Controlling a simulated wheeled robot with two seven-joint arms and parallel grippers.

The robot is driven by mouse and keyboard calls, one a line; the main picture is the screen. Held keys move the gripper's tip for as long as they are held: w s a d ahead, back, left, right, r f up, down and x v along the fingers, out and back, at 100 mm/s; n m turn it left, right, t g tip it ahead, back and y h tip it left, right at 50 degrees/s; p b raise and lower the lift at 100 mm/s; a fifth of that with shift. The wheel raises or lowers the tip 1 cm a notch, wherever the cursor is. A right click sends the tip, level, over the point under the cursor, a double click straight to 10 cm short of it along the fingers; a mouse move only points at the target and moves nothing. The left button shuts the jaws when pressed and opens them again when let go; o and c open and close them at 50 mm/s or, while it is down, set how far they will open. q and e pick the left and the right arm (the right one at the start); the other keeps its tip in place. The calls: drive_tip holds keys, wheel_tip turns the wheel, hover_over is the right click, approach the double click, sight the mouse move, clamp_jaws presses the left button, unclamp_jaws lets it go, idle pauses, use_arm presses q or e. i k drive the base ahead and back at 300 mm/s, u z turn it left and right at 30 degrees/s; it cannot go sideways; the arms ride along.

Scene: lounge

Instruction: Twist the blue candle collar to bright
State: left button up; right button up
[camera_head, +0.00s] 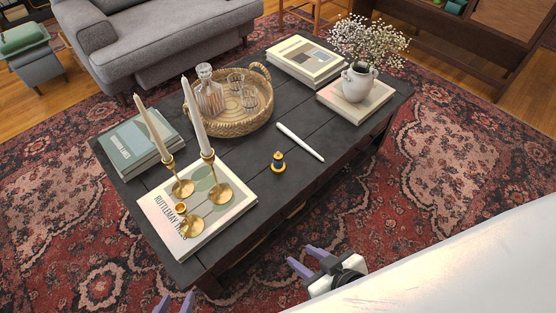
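A small gold piece with a dark band (278,162) stands upright on the dark table. It may be the candle collar; no clearly blue collar shows, and any bright marking is too small to read. A white taper candle (300,142) lies beside it. Two white candles (196,118) (153,130) stand in brass holders on a book, near a shorter, empty brass holder (188,222). My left gripper (174,302) is at the bottom edge, fingers apart, mostly cut off. My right gripper (307,260) is open and empty before the table's near edge. Neither gripper touches anything.
The dark coffee table (240,165) holds a wicker tray (246,122) with a decanter and glasses, several books (305,60), and a flower vase (357,84). A grey sofa (165,40) stands behind. The tabletop around the small gold piece is mostly clear.

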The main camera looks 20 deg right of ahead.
sight(278, 156)
drive_tip(key=u, duration=0.1)
drive_tip(key=k, duration=0.45)
drive_tip(key=z, duration=0.7)
drive_tip(key=i, duration=0.85)
drive_tip(key=u, duration=0.7)
